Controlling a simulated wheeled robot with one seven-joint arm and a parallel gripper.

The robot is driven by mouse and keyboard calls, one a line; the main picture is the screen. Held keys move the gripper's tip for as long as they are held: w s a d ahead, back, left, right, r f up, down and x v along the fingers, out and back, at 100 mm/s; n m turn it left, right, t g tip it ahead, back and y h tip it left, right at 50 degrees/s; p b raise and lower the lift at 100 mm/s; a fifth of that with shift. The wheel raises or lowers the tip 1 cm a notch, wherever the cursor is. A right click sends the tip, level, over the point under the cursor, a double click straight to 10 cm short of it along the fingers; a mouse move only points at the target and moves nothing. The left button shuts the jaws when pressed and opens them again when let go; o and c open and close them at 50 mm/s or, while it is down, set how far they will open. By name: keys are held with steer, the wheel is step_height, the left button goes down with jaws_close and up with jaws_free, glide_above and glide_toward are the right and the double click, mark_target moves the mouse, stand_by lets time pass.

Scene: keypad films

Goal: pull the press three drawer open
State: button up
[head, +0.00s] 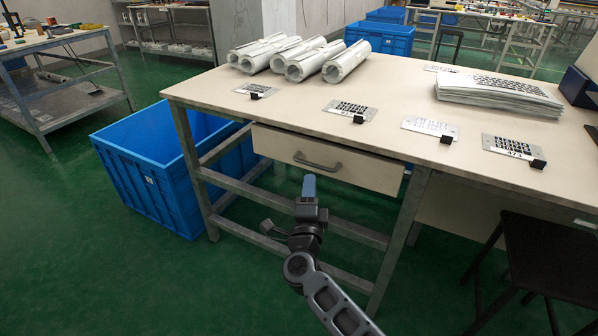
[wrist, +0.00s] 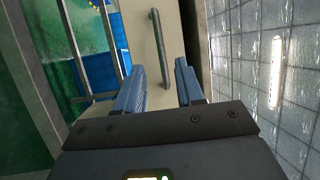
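The drawer (head: 365,172) under the worktable has a pale front and looks shut, flush below the table top. Its dark bar handle (head: 318,164) is on the front; in the wrist view the handle (wrist: 158,42) runs lengthwise ahead of the fingers. My gripper (head: 308,184) is in front of the drawer, a little below the handle in the head view. In the wrist view my gripper (wrist: 160,66) has its two blue fingers apart, with nothing held. The handle shows in line with the gap between them; I cannot tell whether it touches either finger. No drawer label is readable.
The worktable (head: 300,112) carries rolled films (head: 345,62), a stack of sheets (head: 497,93) and several printed plates. A blue crate (head: 140,170) stands on the floor to the left. A dark stool (head: 550,255) stands at right. Green floor is clear at lower left.

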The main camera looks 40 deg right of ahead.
mark_target(312, 169)
steer(key=shift+b+x, duration=0.5)
steer(key=shift+x, duration=3.1)
steer(key=shift+c, duration=0.4)
jaws_close()
